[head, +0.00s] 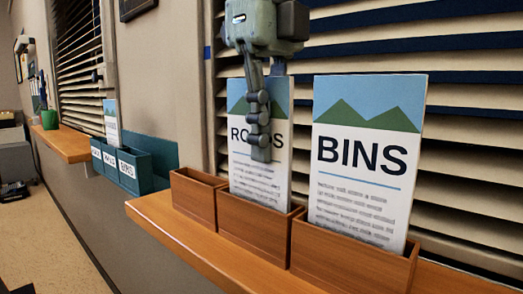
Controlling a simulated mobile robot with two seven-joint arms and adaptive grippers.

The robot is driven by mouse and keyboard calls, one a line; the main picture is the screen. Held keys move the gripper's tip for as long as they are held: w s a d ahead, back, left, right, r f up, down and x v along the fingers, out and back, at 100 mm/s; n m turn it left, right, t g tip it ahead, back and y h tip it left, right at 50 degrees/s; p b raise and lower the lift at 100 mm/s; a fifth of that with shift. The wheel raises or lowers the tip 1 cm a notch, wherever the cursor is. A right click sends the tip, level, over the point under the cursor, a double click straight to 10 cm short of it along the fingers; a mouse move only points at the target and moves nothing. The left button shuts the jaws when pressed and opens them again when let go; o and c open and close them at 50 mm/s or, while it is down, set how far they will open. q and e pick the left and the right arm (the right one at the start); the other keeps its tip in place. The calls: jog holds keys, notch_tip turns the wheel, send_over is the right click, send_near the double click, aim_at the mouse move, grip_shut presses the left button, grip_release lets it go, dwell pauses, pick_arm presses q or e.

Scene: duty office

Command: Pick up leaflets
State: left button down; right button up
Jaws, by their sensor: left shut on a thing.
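A leaflet headed ROADS, its heading partly covered by my gripper (240,180), stands upright in the middle wooden box (255,243). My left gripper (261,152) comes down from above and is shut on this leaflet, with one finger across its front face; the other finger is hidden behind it. The leaflet's lower end is hidden inside the box. A second leaflet, headed BINS (362,155), stands upright in the right wooden box (350,262). The left wooden box (195,200) shows no leaflet. My right gripper is not in view.
The boxes stand on a wooden sill (165,222) before window blinds (465,150). A green pot (49,119) stands on another ledge (67,143).

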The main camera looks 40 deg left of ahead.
pick_arm(q)
notch_tip(320, 180, up, 10)
jog(key=shift+f, duration=0.1)
dwell(0.4)
dwell(0.7)
